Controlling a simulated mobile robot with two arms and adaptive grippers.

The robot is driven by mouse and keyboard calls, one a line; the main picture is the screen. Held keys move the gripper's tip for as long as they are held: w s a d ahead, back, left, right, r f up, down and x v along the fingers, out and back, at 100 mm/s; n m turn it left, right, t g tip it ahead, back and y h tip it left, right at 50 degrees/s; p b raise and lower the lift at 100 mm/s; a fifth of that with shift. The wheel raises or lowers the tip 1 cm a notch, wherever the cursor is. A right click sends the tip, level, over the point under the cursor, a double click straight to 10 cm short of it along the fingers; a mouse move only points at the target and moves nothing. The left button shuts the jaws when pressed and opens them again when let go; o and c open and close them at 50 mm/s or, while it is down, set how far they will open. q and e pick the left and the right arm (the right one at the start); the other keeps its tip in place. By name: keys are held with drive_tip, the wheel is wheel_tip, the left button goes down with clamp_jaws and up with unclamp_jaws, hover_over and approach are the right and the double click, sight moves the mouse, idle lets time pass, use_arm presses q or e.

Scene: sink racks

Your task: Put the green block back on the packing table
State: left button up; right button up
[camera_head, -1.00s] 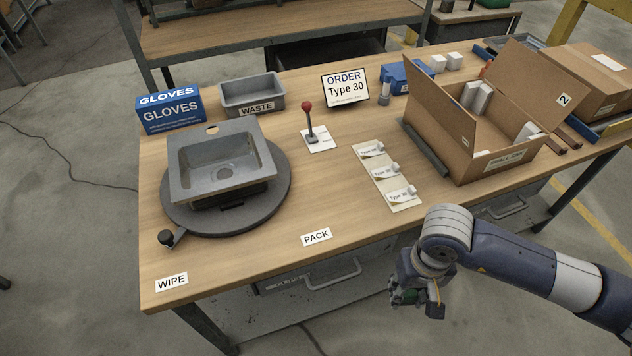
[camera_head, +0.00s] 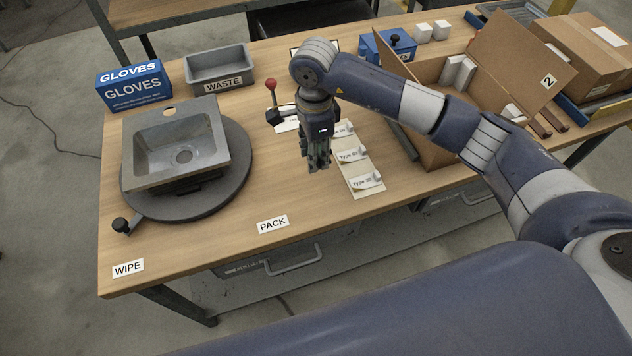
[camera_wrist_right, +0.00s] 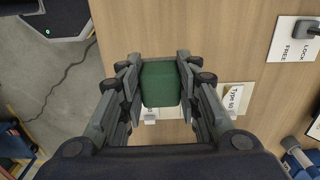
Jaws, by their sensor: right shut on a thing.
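The green block (camera_wrist_right: 160,84) is between the fingers of my right gripper in the right wrist view. My right gripper (camera_head: 318,166) is shut on it and points down over the packing table (camera_head: 225,240), just left of the Type 30 card strip. In the head view the fingers mostly hide the block. I cannot tell exactly how high it is above the tabletop. The PACK label (camera_head: 272,224) lies on the table near its front edge, left of and nearer than the gripper. My left gripper is not in view.
The card strip (camera_head: 362,190) lies beside the gripper. A red-knobbed lever (camera_head: 271,86) stands behind it. A grey sink (camera_head: 205,150) sits on a turntable at left. An open carton (camera_head: 440,154) stands at right. The tabletop around PACK is clear.

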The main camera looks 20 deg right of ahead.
drive_tip(key=p, duration=0.2)
hover_over(315, 186)
wheel_tip(315, 186, down, 6)
wheel_tip(315, 186, down, 4)
drive_tip(key=shift+r, duration=0.15)
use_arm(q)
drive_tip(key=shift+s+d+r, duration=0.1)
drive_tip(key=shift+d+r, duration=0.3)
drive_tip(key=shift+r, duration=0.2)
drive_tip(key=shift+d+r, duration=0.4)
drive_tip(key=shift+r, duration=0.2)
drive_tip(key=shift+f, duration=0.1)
use_arm(e)
drive_tip(key=shift+f, duration=0.25)
drive_tip(key=o, duration=1)
drive_tip(key=shift+r, duration=0.1)
